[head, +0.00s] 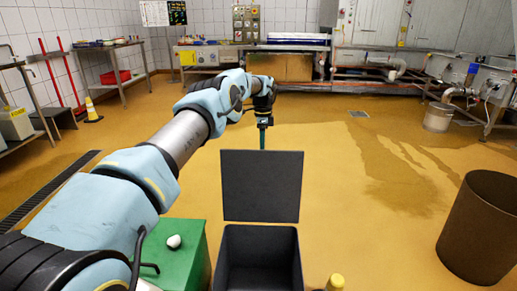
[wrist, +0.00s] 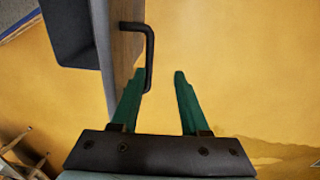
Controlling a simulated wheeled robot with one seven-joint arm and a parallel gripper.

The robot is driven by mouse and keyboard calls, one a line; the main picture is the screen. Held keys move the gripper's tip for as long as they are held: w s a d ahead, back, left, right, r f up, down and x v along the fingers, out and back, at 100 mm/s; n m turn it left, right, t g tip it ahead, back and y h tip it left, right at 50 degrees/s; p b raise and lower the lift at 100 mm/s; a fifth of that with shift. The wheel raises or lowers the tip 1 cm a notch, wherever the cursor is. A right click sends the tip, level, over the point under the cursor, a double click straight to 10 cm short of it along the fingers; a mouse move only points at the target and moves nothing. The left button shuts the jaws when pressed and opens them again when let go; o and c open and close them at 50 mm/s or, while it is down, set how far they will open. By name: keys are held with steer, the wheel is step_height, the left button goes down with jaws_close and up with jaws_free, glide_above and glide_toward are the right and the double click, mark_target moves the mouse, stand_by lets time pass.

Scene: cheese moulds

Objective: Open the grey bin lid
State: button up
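The grey bin (head: 258,229) stands open in front of me, its dark inside showing in the head view. Its flat lid (head: 261,186) is raised and stands about upright at the bin's far edge. My gripper (head: 263,143) is at the lid's top edge, partly hidden behind it. In the wrist view the two green fingers of my gripper (wrist: 160,75) are apart. A black bar handle (wrist: 150,55) sticks out from the lid's brownish side (wrist: 122,60), close to the left fingertip. I cannot tell whether they touch.
A green box (head: 185,240) with a small white item (head: 173,241) on it stands left of the bin. A yellow bottle top (head: 335,283) shows at the bottom. A brown round bin (head: 480,230) stands at right. The floor beyond is mostly clear.

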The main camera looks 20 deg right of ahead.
steer(key=shift+r+p, duration=0.4)
steer(key=shift+r, duration=0.65)
